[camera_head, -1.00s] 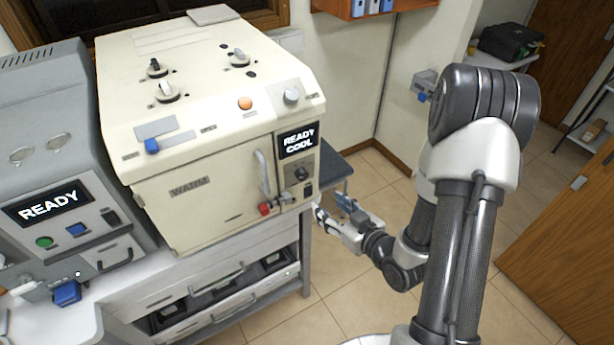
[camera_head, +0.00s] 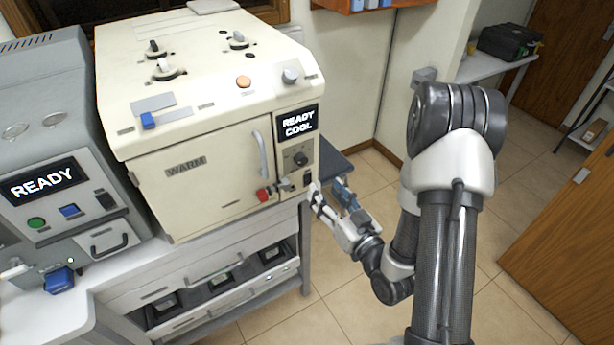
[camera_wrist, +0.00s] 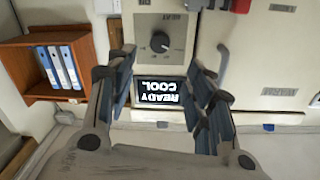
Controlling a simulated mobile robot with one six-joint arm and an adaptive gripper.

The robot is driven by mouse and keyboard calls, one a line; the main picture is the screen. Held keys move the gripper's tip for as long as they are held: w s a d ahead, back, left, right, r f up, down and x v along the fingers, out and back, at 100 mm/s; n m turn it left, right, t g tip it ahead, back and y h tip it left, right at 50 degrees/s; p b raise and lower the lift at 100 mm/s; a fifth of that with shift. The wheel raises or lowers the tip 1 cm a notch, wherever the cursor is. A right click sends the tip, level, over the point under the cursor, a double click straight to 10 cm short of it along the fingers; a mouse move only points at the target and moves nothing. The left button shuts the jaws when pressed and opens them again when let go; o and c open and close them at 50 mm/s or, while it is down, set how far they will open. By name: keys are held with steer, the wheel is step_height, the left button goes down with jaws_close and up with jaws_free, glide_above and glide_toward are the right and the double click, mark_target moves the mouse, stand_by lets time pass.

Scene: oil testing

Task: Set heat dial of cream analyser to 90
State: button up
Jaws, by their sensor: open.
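The cream analyser (camera_head: 190,145) stands on a bench, with a black and white display (camera_head: 298,122) reading READY COOL. Below the display is a dark round dial (camera_head: 301,159) on a grey plate. The wrist view shows the scene upside down, with the dial (camera_wrist: 160,42) and the display (camera_wrist: 158,91) framed between my fingers. The dial's scale marks are too small to read. My gripper (camera_head: 314,192) is open and empty, in front of the analyser's lower right corner. It also shows in the wrist view (camera_wrist: 164,72), its fingers apart on both sides of the dial, not touching it.
A red knob (camera_head: 263,195) and a door handle (camera_head: 260,153) jut out left of the dial. Another grey machine (camera_head: 45,150) reading READY stands at the left. Open drawers (camera_head: 215,280) sit under the analyser. Floor space is clear at the right.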

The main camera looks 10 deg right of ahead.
mark_target(303, 162)
steer(key=b+x, duration=0.2)
steer(key=x, duration=0.9)
steer(key=shift+b, duration=0.35)
steer(key=c, duration=1.1)
